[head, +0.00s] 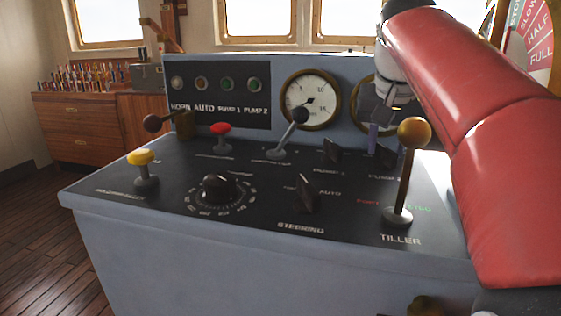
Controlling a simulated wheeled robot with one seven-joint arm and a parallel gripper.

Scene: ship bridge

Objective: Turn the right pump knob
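The right pump knob (384,157) is a small dark knob on the black panel at the right, with a partly hidden label in front of it. The left pump knob (333,150) is a similar dark knob beside it. My gripper (383,143) points down over the right pump knob, with its bluish fingers apart and nothing visibly held between them. The fingertips are close to the knob's top; whether they touch it or straddle it, I cannot tell. My red arm reaches in from the right and hides part of the console.
The tiller lever (405,170) with its yellow ball stands just in front of the right pump knob. A grey lever (288,130) rises to the left. A round gauge (310,99) is behind. The steering knob (305,195) and round dial (219,187) are nearer the front.

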